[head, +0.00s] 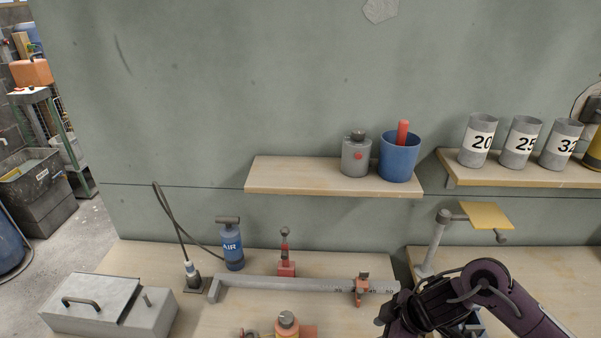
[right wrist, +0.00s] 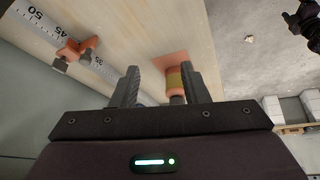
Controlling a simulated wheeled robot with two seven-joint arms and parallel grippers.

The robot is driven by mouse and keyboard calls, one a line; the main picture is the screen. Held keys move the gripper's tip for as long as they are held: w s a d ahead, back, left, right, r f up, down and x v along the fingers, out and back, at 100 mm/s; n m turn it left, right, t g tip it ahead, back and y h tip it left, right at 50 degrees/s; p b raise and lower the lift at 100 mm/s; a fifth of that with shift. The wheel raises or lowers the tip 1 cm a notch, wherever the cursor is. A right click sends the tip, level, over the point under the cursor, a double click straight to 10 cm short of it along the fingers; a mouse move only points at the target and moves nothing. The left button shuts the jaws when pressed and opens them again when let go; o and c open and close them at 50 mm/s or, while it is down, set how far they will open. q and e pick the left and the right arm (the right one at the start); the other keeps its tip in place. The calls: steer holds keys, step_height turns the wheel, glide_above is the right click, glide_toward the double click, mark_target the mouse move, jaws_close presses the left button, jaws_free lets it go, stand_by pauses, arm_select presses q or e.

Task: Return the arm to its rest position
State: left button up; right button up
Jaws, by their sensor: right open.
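My right arm enters the head view from the lower right. Its dark gripper (head: 388,312) is over the bench, by the right end of the grey measuring bar (head: 290,285). In the right wrist view the two jaws of my right gripper (right wrist: 163,82) are apart. My left gripper does not show in the head view. A dark part at the top right corner of the right wrist view is too cropped to identify.
A wooden shelf (head: 290,176) holds a grey canister (head: 356,156) and a blue cup (head: 399,160). Grey numbered cups (head: 477,140) stand on the right shelf. A yellow-topped stand (head: 486,214) is close to my right arm. A blue air bottle (head: 232,246) and grey box (head: 100,305) are at left.

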steer(key=a+r+m+t, duration=0.3)
steer(key=a+t, duration=0.2)
steer(key=a, duration=0.3)
steer(key=s+d+f+m+g+h, duration=0.1)
steer(key=s+d+m+g+h, duration=0.3)
steer(key=s+d+m, duration=0.65)
steer(key=s+f+n+g, duration=0.1)
steer(key=s+f, duration=0.2)
steer(key=f, duration=1.3)
steer(key=s+f+n+g, duration=0.1)
steer(key=s+f+n, duration=0.15)
steer(key=f, duration=1.35)
steer(key=s+d+f, duration=0.2)
steer(key=s+f, duration=0.6)
steer(key=s, duration=0.1)
steer(key=s+d+f+g, duration=0.1)
steer(key=s+f, duration=0.7)
steer(key=s, duration=0.2)
steer(key=shift+d+f+m+h, duration=0.15)
steer(key=shift+d+m+h, duration=0.15)
steer(key=shift+d+m, duration=0.1)
